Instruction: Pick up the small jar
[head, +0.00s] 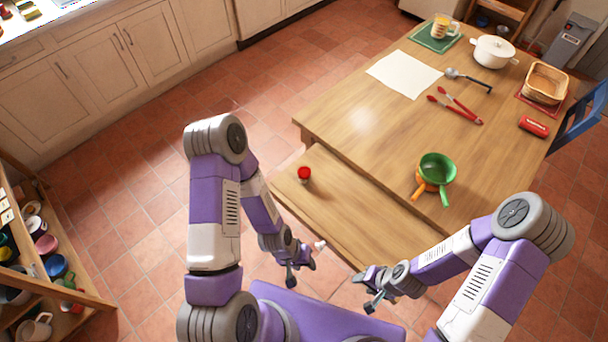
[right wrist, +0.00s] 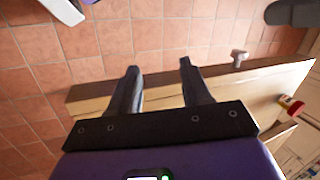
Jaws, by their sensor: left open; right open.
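A small red and pale yellow thing at the right edge of the right wrist view (right wrist: 290,105) appears to be the same jar. My left gripper (head: 298,266) is open and empty, low in front of the bench and apart from the jar. My right gripper (head: 368,287) is open and empty near the bench's front edge, farther from the jar. Its two spread fingers show in the right wrist view (right wrist: 158,76), with nothing between them.
Green and orange pans (head: 436,170) sit near the table's front edge. Tongs (head: 455,107), a ladle, a white pot (head: 494,52) and a basket lie farther back. A small white object (head: 319,245) is near my left gripper.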

